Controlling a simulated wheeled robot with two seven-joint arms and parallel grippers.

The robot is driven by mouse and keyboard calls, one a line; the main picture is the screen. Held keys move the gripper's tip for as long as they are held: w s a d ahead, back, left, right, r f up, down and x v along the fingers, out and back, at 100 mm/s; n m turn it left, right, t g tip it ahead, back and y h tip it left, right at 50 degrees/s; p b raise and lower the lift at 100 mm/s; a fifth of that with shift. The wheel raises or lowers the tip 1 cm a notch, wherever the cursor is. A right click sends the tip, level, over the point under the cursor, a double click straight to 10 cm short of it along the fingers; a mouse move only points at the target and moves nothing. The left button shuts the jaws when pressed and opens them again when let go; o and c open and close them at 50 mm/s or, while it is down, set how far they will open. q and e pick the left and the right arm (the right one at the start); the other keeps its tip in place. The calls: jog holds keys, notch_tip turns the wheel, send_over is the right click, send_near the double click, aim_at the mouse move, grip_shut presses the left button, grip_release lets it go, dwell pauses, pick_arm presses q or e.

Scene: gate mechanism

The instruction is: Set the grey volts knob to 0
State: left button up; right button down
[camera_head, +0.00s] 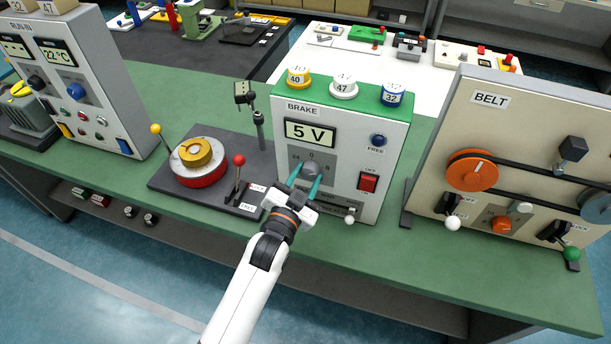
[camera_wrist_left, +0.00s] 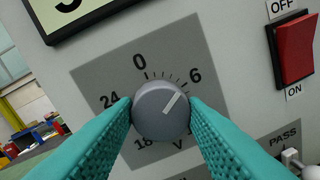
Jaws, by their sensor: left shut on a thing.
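The grey volts knob (camera_wrist_left: 158,112) is on the front of the white BRAKE box (camera_head: 386,150), below its display. In the left wrist view its white mark points up and right, just short of the 6 on the printed dial (camera_wrist_left: 98,76). The 0 is to the left of the mark. The display (camera_head: 310,133) reads 5 V. My left gripper (camera_head: 304,188) reaches up to the box, its teal fingers closed on both sides of the knob, and the left wrist view also shows them (camera_wrist_left: 162,124). My right gripper is not in view.
A red rocker switch (camera_head: 367,182), a blue FREE button (camera_head: 378,140) and a white PASS lever (camera_head: 350,216) share the box front. Left is a turntable with a red-knobbed lever (camera_head: 239,160). Right is the BELT panel (camera_head: 535,115). The green bench front (camera_head: 440,240) is clear.

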pick_arm(q)
jog(key=n, duration=0.5)
jog(key=shift+f+n+p, duration=0.15)
jog(key=shift+n+p, duration=0.15)
jog(key=n, duration=0.5)
jog(key=shift+n+t, duration=0.3)
jog(key=shift+n, duration=0.1)
jog(key=o, duration=1)
jog(key=shift+c, duration=0.2)
jog(key=b+v, duration=0.3)
jog(key=v, duration=0.9)
jog(key=shift+f, duration=0.1)
